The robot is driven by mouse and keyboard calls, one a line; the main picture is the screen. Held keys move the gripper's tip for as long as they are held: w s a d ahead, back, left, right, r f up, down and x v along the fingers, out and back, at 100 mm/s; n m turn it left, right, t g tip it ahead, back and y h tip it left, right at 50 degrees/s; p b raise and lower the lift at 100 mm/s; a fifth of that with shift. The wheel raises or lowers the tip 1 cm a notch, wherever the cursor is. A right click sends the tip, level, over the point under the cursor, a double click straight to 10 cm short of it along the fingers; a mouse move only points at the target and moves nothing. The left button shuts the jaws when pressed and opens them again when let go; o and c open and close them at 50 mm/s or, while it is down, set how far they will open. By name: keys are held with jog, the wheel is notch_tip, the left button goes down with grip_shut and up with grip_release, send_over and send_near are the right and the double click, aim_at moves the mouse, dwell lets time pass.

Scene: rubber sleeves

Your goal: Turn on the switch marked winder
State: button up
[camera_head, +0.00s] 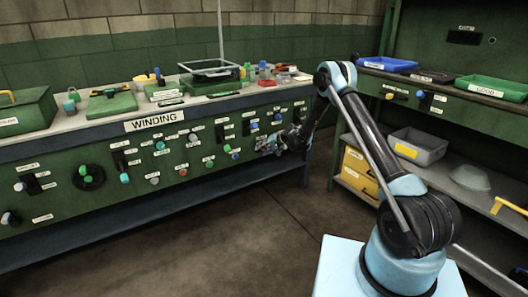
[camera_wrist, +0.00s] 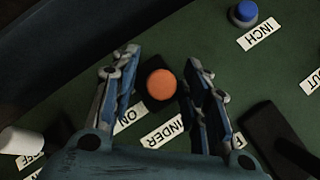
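The switch with the orange round knob (camera_wrist: 161,84) is on the green panel in the wrist view, on a dark base. A white label (camera_wrist: 166,132) beside it reads "INDER", its first letter hidden by my finger or cut off. An "ON" label (camera_wrist: 130,117) is to the left, partly covered. A label starting with "F" (camera_wrist: 238,141) is to the right, partly covered. My gripper (camera_wrist: 160,65) is open, with one finger on each side of the orange knob; I cannot tell if they touch it. In the head view my gripper (camera_head: 272,145) is at the panel's right end and hides the knob.
A blue button (camera_wrist: 243,13) marked "INCH" is at upper right in the wrist view. A white knob (camera_wrist: 20,140) is at lower left, and a dark switch (camera_wrist: 285,138) at lower right. The "WINDING" bench (camera_head: 153,121) carries several other knobs close by.

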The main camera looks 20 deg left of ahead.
jog(key=v, duration=1.2)
dwell(0.6)
